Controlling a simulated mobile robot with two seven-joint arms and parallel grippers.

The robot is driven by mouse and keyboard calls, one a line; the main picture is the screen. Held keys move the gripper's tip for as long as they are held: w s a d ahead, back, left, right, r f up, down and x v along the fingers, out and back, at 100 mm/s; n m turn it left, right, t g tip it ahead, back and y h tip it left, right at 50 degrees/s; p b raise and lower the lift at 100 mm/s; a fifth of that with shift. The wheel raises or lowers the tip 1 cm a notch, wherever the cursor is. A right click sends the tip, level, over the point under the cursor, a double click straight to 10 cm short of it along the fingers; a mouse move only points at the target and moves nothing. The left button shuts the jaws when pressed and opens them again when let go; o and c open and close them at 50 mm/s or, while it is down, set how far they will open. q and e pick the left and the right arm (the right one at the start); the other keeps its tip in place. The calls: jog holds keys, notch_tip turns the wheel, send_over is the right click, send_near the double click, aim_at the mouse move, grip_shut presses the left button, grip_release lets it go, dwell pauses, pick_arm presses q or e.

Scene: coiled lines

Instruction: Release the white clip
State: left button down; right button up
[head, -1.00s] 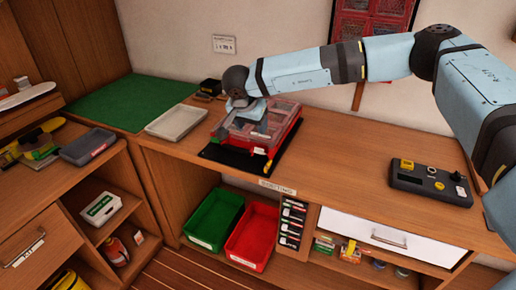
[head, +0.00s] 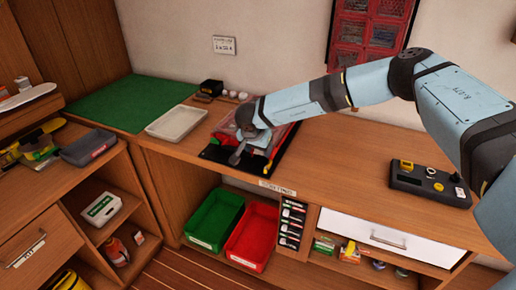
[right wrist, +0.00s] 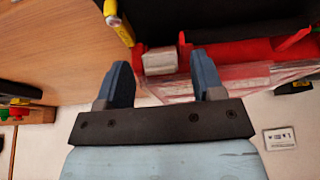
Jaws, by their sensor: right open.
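A red case with a clear lid (head: 285,131) lies on the bench, partly hidden behind my right gripper in the head view. In the right wrist view the case's red edge (right wrist: 225,57) carries a whitish block, which looks like the white clip (right wrist: 160,61). My right gripper (right wrist: 163,72) is open, with one blue finger on each side of the clip's line. I cannot tell whether the fingers touch it. In the head view the right gripper (head: 242,148) is over the case's front left part. My left gripper is not in view.
A black mat (head: 258,168) lies by the case. A yellow part (right wrist: 118,22) stands near the left finger in the wrist view. A grey tray (head: 176,122) is to the left and a dark device (head: 428,182) to the right. The bench between case and device is clear.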

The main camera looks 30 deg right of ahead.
jog(key=c, duration=0.9)
jog(key=shift+s+a+f+t+h+b, duration=0.2)
jog(key=shift+a+f+t+h+b, duration=0.1)
jog(key=shift+h+b, duration=0.1)
jog(key=shift+c, duration=0.2)
jog(key=o, duration=0.9)
jog(key=shift+h, duration=0.3)
jog(key=shift+o, duration=0.2)
jog(key=shift+r, duration=0.1)
